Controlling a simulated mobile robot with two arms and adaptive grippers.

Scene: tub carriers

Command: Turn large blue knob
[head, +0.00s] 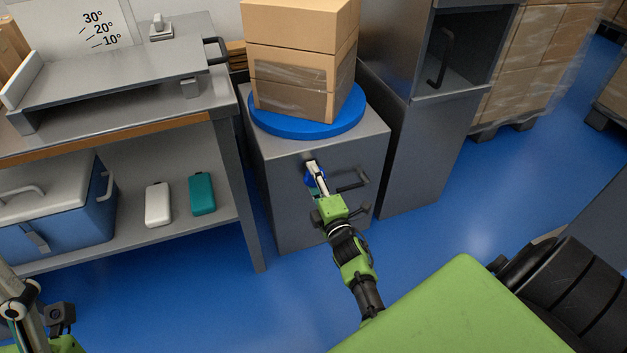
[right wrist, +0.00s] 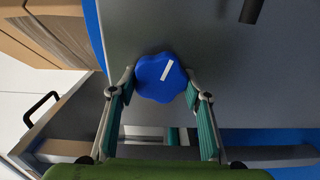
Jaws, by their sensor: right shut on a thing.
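The large blue knob (right wrist: 161,77) is on the front of a grey cabinet (head: 280,208). It has a lobed rim and a white line mark that is slanted in the right wrist view. In the head view the knob (head: 311,181) is mostly hidden by my right gripper (head: 314,172). My right gripper, which also shows in the right wrist view (right wrist: 161,88), is shut on the knob, with one finger at each side of it. My left arm shows only in part at the lower left of the head view, and its fingers are out of the picture.
A blue turntable (head: 270,124) with stacked cardboard boxes (head: 300,72) stands on the cabinet. A black crank handle (head: 352,182) sticks out just right of the knob. A workbench (head: 190,104) is on the left, a tall grey cabinet (head: 425,150) on the right. Blue floor lies free in front.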

